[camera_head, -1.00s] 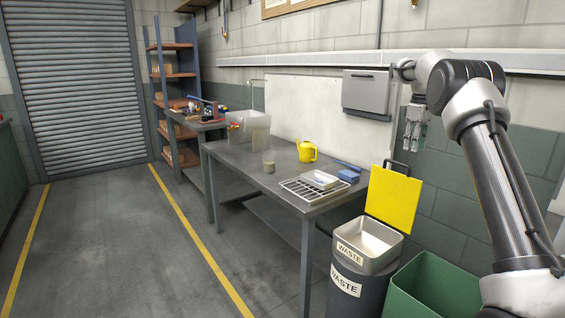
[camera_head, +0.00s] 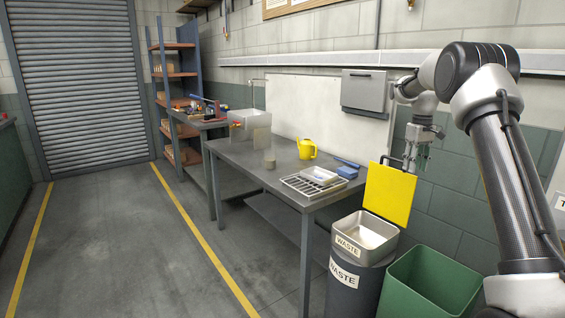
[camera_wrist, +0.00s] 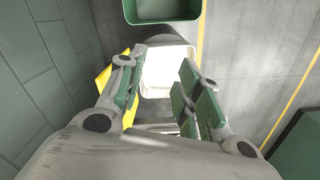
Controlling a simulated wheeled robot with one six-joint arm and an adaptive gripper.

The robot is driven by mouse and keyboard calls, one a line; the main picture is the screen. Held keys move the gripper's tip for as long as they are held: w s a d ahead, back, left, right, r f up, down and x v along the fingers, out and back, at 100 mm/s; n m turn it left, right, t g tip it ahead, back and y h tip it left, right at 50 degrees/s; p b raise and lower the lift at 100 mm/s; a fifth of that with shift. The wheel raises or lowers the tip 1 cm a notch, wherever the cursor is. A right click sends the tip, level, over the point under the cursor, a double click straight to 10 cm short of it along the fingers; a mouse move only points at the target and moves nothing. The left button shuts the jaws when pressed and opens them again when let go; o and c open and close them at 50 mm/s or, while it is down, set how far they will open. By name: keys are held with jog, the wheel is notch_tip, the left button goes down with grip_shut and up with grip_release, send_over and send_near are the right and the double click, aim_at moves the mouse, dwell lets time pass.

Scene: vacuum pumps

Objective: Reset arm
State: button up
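My gripper (camera_head: 413,168) hangs pointing down in the head view, behind and just right of the top of the yellow waste lid (camera_head: 390,193). In the wrist view my gripper (camera_wrist: 160,98) has its two green-padded fingers spread apart with nothing between them. Below it in the wrist view is a pale, bright open bin (camera_wrist: 168,72). My arm is bent at the elbow, on the right of the head view.
A metal waste bin (camera_head: 362,243) has its yellow lid raised. A green bin (camera_head: 432,285) stands right of it. The grey table (camera_head: 238,160) holds a yellow jug (camera_head: 307,149), a beaker (camera_head: 269,160) and a rack (camera_head: 303,187). Open floor lies to the left.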

jog(key=s+a+r+m+t, duration=0.1)
jog(key=s+a+r, duration=0.1)
jog(key=s, duration=1.3)
jog(key=s+a+r+m+t, duration=0.1)
jog(key=s+a+r+t, duration=0.1)
jog(key=s, duration=1.3)
jog(key=s+a+r+m+t, duration=0.1)
jog(key=s+a+r, duration=0.2)
jog(key=s, duration=1.2)
jog(key=shift+s+a+r+t, duration=0.3)
jog(key=shift+a+r+t, duration=0.1)
jog(key=shift+a, duration=0.65)
